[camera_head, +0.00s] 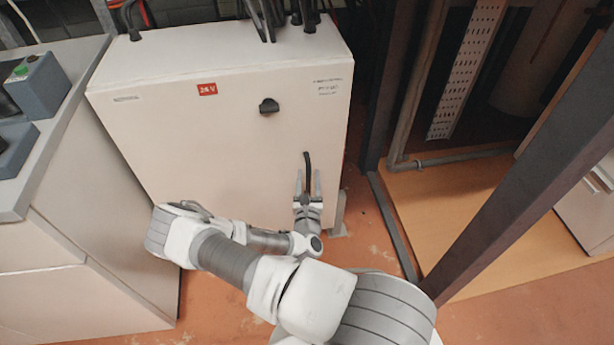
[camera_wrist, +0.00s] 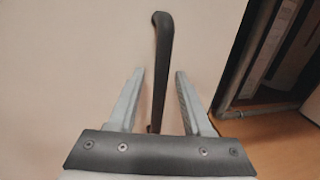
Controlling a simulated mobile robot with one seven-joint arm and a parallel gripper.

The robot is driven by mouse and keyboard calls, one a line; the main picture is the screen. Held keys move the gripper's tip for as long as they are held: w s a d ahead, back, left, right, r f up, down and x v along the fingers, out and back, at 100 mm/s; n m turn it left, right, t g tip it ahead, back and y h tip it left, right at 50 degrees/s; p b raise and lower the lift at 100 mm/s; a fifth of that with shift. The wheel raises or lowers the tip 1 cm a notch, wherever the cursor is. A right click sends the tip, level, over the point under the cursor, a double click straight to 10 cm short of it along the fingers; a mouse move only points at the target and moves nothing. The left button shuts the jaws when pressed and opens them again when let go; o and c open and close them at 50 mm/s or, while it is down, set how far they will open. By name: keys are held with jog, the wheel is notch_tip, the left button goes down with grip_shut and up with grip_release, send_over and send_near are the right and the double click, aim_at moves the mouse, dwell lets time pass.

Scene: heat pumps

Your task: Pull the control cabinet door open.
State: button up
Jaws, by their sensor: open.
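The control cabinet is a white box with its door (camera_head: 215,140) facing me. The door looks shut. It has a red 24 V label, a black knob (camera_head: 269,107) and a black curved bar handle (camera_head: 308,162) at its lower right. My gripper (camera_head: 308,176) is open in front of the handle. In the wrist view the handle (camera_wrist: 160,60) runs upright and its lower part lies between the two fingers of my gripper (camera_wrist: 160,78), with a gap on each side. I cannot tell how far the fingertips are from the door surface (camera_wrist: 75,50).
A grey-white cabinet (camera_head: 80,200) with a grey device (camera_head: 40,85) on top stands close on the left. A dark metal frame post (camera_head: 520,190) stands on the right. Dark cables (camera_head: 265,15) enter the cabinet top. Some reddish floor (camera_head: 365,225) is bare right of the cabinet.

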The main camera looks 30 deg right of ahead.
grip_shut()
dwell(1.4)
